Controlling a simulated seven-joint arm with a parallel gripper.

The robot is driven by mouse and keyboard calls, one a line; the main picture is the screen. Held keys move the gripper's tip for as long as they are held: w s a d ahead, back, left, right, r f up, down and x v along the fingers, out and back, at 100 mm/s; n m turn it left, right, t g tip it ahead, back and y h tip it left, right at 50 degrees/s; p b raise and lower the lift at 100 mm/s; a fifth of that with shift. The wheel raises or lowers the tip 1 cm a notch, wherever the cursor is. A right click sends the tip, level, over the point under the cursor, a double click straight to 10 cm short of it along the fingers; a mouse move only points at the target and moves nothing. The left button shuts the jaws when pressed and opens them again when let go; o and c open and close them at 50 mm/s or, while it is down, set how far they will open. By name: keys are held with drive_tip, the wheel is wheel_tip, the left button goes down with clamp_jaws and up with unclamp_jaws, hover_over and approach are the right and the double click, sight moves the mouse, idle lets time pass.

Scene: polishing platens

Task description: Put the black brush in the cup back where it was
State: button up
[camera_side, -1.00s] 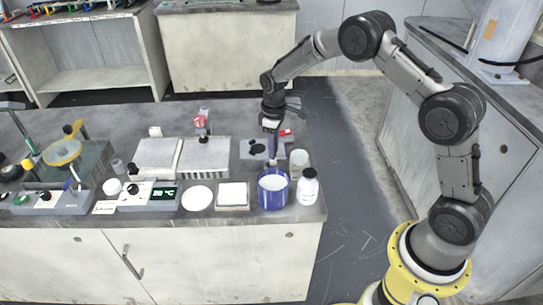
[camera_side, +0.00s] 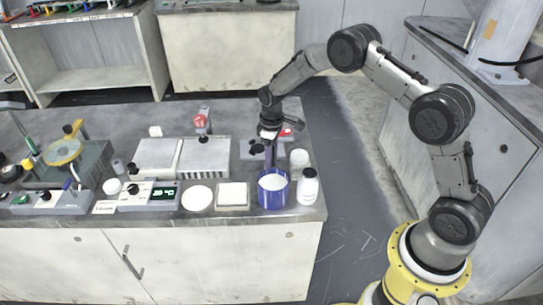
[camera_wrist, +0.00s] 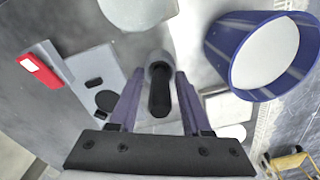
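My gripper (camera_wrist: 160,75) has its two purple fingers on either side of the black brush (camera_wrist: 160,98), close against it. The brush's black handle points toward the wrist camera, and a grey part shows at its far end. In the side view my gripper (camera_side: 270,165) points down just behind the blue cup (camera_side: 273,199), and the brush cannot be made out clearly there. The blue cup also shows at the upper right of the wrist view (camera_wrist: 237,77), with white inside. The brush is outside the cup, beside it.
A white jar (camera_side: 299,158) and a white bottle with a black cap (camera_side: 308,188) stand close to the cup's right. A grey plate with black parts (camera_wrist: 95,75) and a red piece (camera_wrist: 40,70) lie nearby. A white square block (camera_side: 232,195) is left of the cup.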

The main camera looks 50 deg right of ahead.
drive_tip(key=shift+o, duration=0.2)
drive_tip(key=shift+r, duration=0.1)
wheel_tip(320, 180, up, 12)
drive_tip(key=shift+r, duration=0.2)
drive_tip(key=s+a+r+m+t, duration=0.2)
drive_tip(key=s+a+r+t, duration=0.15)
drive_tip(key=s+r, duration=1.15)
drive_tip(key=s+a+m+t, duration=0.2)
drive_tip(key=s, duration=1.6)
drive_tip(key=shift+s+r+m, duration=0.15)
drive_tip(key=shift+s+m, duration=0.15)
drive_tip(key=shift+s, duration=0.05)
